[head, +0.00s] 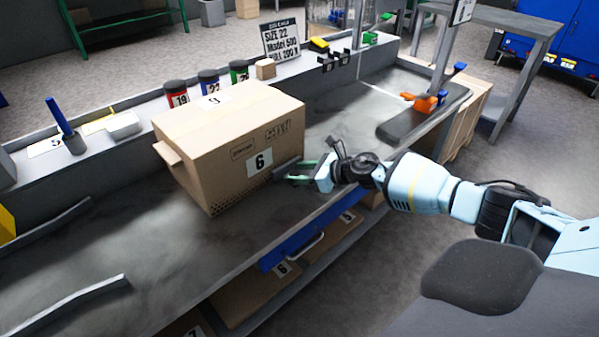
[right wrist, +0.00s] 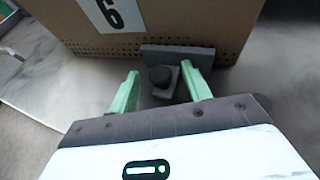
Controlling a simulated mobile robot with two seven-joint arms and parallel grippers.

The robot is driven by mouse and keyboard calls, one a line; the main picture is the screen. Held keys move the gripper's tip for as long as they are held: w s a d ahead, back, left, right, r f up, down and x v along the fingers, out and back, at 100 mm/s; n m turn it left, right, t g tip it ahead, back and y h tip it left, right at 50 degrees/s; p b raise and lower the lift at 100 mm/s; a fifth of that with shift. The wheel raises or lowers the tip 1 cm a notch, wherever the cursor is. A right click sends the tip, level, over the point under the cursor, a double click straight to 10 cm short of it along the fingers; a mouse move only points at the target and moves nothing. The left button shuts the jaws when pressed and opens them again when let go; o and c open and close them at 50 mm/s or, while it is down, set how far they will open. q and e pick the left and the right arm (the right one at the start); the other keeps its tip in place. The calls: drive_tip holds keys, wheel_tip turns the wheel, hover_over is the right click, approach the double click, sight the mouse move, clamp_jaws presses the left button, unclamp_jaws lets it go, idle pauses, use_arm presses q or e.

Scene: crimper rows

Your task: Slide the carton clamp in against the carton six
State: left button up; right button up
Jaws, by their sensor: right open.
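The carton six (head: 215,150) is a brown box with a "6" label, standing on the grey bench. Its lower face also shows in the right wrist view (right wrist: 190,22). Whether the plate touches the carton or a thin gap remains, I cannot tell. My right gripper (head: 303,175) is open, its green fingers (right wrist: 160,82) on either side of the knob. My left gripper is not in view.
Numbered cans (head: 209,82) and a size sign (head: 281,40) stand on the ledge behind the carton. A dark pad (head: 410,122) with an orange-and-blue tool (head: 426,102) lies to the right. Metal rails (head: 75,300) lie at the left. Cartons fill the shelf below.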

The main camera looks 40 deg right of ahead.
drive_tip(key=v, duration=0.6)
drive_tip(key=shift+s+d+r+p, duration=0.25)
drive_tip(key=shift+s+r+p, duration=0.05)
drive_tip(key=shift+s, duration=0.25)
